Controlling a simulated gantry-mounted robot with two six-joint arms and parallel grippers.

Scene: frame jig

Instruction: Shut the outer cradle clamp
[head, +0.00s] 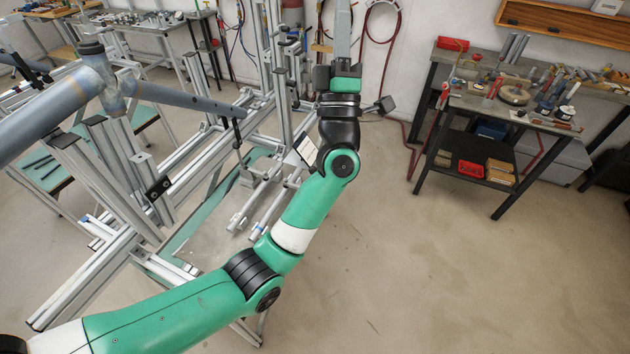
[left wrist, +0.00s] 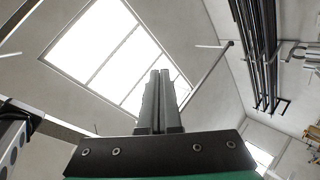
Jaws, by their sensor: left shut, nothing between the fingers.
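The aluminium frame jig (head: 185,215) stands at left in the head view, with a blue-grey tube frame (head: 175,97) over it. Small black blocks, one of them on a slanted jig rail (head: 158,188), show on the jig. I cannot tell which part is the outer cradle clamp. My left gripper (head: 342,28) is raised at the top centre, right of the jig posts, with its grey fingers pointing up. In the left wrist view its fingers (left wrist: 159,98) are together and empty, against the ceiling. My right gripper is not in view.
A dark workbench (head: 480,110) with tools and red bins stands at right. Hoses (head: 390,65) hang on the back wall. The floor (head: 440,270) right of my arm is clear. The left wrist view shows a skylight (left wrist: 110,50) and dark pipes (left wrist: 258,50).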

